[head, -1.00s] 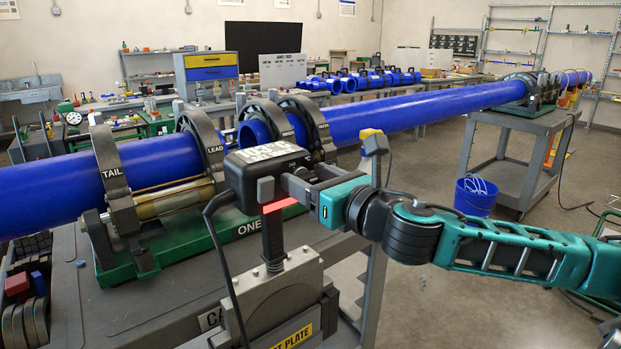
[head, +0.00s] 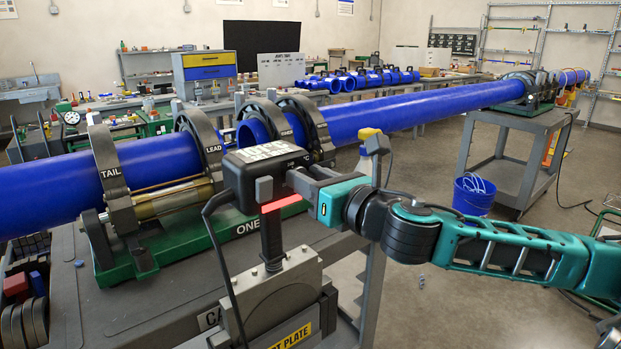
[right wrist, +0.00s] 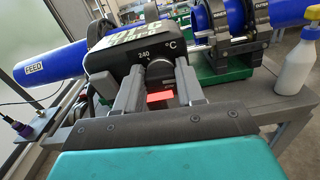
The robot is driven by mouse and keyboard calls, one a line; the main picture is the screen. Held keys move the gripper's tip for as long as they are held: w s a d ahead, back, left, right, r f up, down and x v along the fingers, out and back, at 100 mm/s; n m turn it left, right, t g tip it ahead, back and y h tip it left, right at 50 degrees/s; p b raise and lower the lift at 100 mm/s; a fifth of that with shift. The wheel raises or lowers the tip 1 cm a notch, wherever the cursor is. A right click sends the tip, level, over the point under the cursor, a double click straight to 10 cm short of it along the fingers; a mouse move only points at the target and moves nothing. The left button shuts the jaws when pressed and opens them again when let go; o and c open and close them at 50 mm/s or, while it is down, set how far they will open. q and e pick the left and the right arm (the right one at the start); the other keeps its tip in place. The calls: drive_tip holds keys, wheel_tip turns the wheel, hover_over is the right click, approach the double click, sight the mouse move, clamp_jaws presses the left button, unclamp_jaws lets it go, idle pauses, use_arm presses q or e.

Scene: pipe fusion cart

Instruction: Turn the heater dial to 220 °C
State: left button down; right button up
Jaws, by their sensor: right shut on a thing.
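The heater (head: 240,178) is a black box on a dark handle with a red-orange strip below it. It stands upright above a grey stand (head: 272,299) with a yellow plate label. In the right wrist view the heater's face (right wrist: 119,56) shows "240" and "°C". Its dark round dial (right wrist: 158,69) sits just below these marks. My right gripper (right wrist: 159,78) is shut on the dial, with one finger on each side. In the head view my right gripper (head: 281,181) reaches the heater from the right. The dial's pointer cannot be read clearly. My left gripper is not in view.
A blue pipe (head: 45,192) in grey clamps on a green base (head: 175,245) lies close behind the heater. A black cable (head: 222,262) hangs from the heater. A spray bottle (right wrist: 293,62) stands on the right in the wrist view. A blue bucket (head: 474,196) is on the floor.

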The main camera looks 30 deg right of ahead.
drive_tip(key=shift+d+f+m+p, duration=0.15)
drive_tip(key=shift+m+p, duration=0.4)
drive_tip(key=shift+m, duration=4.6)
drive_tip(key=shift+a+f+m+p, duration=0.15)
drive_tip(key=shift+m+p, duration=0.45)
drive_tip(key=shift+m, duration=4.6)
drive_tip(key=shift+d+f+m+p, duration=0.15)
drive_tip(key=shift+m+p, duration=0.4)
drive_tip(key=shift+m, duration=4.6)
drive_tip(key=o, duration=1)
drive_tip(key=shift+o, duration=0.2)
